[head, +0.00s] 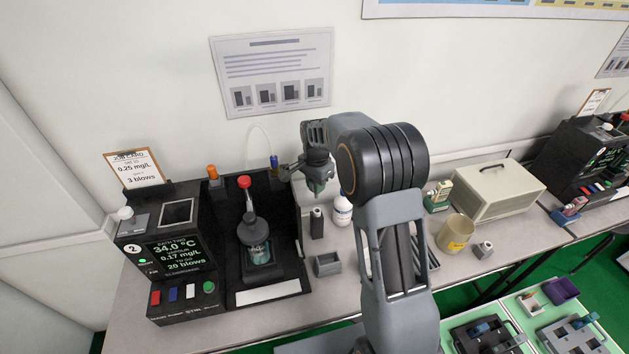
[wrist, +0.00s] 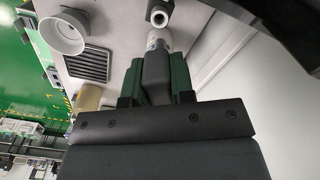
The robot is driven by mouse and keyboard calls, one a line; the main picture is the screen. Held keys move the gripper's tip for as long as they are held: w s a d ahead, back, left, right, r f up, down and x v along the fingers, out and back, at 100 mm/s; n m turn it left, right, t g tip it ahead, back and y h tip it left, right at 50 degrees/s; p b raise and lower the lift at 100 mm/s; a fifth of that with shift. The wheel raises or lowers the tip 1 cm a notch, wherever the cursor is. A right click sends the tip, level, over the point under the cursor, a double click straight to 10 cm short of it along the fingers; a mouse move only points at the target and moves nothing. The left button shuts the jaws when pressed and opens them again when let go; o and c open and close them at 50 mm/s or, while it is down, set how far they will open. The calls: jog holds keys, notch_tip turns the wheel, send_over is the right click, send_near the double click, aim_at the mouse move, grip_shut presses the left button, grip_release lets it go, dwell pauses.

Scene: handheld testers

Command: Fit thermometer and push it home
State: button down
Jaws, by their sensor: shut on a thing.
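My gripper (head: 316,178) is raised above the bench, to the right of the black bath station (head: 283,268). In the wrist view its green-sided jaws (wrist: 155,82) are shut on a grey piece (wrist: 156,66) with a white end. Whether this piece is the thermometer cannot be told. In the station a jar (head: 259,254) with a dark lid stands upright, and a red-topped stem (head: 245,183) rises from it. An orange-topped piece (head: 212,172) and a blue-topped piece (head: 274,161) stand at the station's back corners. My gripper is apart from the jar.
A display unit (head: 172,255) with coloured buttons stands left. A small grey box (head: 328,264), a dark upright block (head: 317,222) and a white bottle (head: 342,211) stand right of the station. A yellowish beaker (head: 455,234) and a beige case (head: 490,188) stand farther right.

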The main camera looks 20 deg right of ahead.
aim_at(316, 198)
jog(key=shift+d, duration=0.15)
jog(key=shift+f+b, duration=1.55)
jog(key=shift+f, duration=0.75)
jog(key=shift+f+b, duration=1.15)
jog(key=shift+f, duration=0.5)
jog(key=c, duration=0.9)
grip_release()
notch_tip(316, 198, up, 14)
jog(key=shift+f+b, duration=0.1)
jog(key=shift+b, duration=0.2)
